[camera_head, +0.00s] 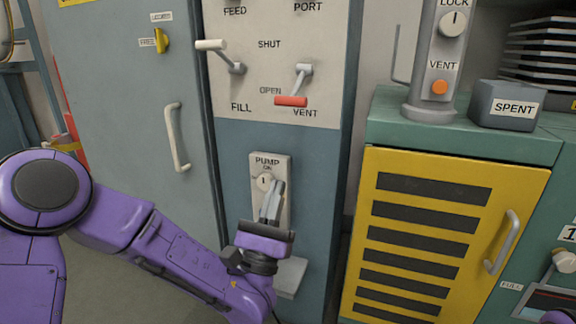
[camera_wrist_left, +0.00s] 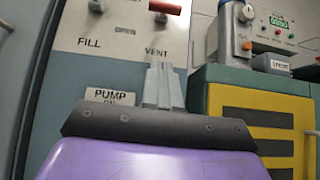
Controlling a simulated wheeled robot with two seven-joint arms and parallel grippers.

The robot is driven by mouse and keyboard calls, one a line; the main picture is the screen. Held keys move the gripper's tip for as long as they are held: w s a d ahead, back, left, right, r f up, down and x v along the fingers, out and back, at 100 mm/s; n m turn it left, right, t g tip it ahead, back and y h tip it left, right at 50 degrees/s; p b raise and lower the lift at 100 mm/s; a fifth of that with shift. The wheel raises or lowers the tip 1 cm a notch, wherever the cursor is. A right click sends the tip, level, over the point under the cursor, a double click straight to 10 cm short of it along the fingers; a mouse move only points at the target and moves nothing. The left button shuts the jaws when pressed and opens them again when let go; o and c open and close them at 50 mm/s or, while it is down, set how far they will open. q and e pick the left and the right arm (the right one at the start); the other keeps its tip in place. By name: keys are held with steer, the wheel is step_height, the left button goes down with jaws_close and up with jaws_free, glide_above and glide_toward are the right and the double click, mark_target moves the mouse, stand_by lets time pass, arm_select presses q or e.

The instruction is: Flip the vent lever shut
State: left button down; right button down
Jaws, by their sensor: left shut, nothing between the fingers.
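The vent lever (camera_head: 291,100) is on the white upper panel, with a grey arm and a red handle above the VENT label. Its arm runs down from the pivot to the handle, beside the word OPEN. In the left wrist view the red handle (camera_wrist_left: 165,7) shows at the top edge. My left gripper (camera_head: 279,184) is shut and empty, pointing up in front of the PUMP plate (camera_head: 257,164), below the lever and apart from it. In the left wrist view its closed fingers (camera_wrist_left: 163,68) point up under the VENT label. My right gripper is not in view.
A white-handled fill lever (camera_head: 212,45) sticks out to the left of the vent lever. A grey door with a handle (camera_head: 177,137) is at left. At right stand a yellow slatted cabinet (camera_head: 440,165), a SPENT box (camera_head: 505,105) and a grey post with an orange button (camera_head: 439,87).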

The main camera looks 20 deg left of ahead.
mark_target(291, 102)
arm_select(q)
steer(key=shift+r, duration=0.2)
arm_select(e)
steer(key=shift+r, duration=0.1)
arm_select(q)
steer(key=shift+r, duration=0.1)
